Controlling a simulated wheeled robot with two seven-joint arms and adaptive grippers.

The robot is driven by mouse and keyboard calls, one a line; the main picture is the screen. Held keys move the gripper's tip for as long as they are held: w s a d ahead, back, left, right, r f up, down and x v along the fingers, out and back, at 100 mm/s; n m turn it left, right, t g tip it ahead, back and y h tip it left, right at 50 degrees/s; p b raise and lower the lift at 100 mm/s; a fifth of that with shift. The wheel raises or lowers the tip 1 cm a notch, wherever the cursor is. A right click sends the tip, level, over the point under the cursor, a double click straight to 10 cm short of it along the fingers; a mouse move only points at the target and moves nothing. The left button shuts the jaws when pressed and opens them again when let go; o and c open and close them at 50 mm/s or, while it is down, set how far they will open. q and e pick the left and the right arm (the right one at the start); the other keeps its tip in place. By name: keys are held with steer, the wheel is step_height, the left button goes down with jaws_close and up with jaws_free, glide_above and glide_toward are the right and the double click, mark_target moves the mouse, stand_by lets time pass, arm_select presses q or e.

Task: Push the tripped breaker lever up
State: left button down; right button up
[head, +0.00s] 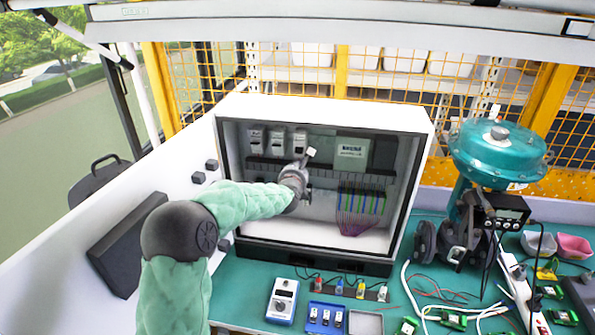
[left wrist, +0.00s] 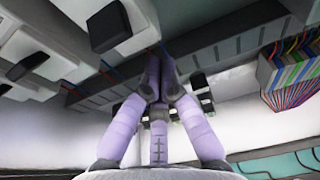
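Three breakers sit in a row in the upper left of the open white cabinet: a left breaker (head: 257,137), a middle breaker (head: 278,138) and a right breaker (head: 299,141). I cannot tell from their small size which lever is tripped. In the left wrist view a dark breaker lever (left wrist: 112,28) shows large at the top, with another dark lever (left wrist: 28,65) to its left. My left gripper (left wrist: 160,72) has its purple fingers together and empty, below and right of the large lever, apart from it. In the head view its tips are hidden by my wrist. My right gripper is not in view.
The white cabinet (head: 424,140) surrounds my left wrist. A slotted wire duct (head: 335,172) runs below the breakers. A terminal block (head: 362,200) with coloured wires is at the right inside. A teal valve actuator (head: 497,150) stands outside, right of the cabinet.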

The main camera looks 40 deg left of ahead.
mark_target(299, 150)
arm_select(q)
steer(key=r, duration=0.1)
steer(key=s+r+p, duration=0.1)
steer(key=d+r, duration=0.1)
steer(key=shift+s+r, duration=0.3)
steer(key=shift+r, duration=0.1)
steer(key=shift+w+a+f, duration=0.1)
steer(key=shift+p, duration=0.3)
steer(key=shift+r+p, duration=0.2)
steer(key=shift+p, duration=0.15)
steer(key=shift+s+r+g+h+p, duration=0.1)
steer(key=shift+s+g+h+p, duration=0.1)
steer(key=shift+g+h+p, duration=0.35)
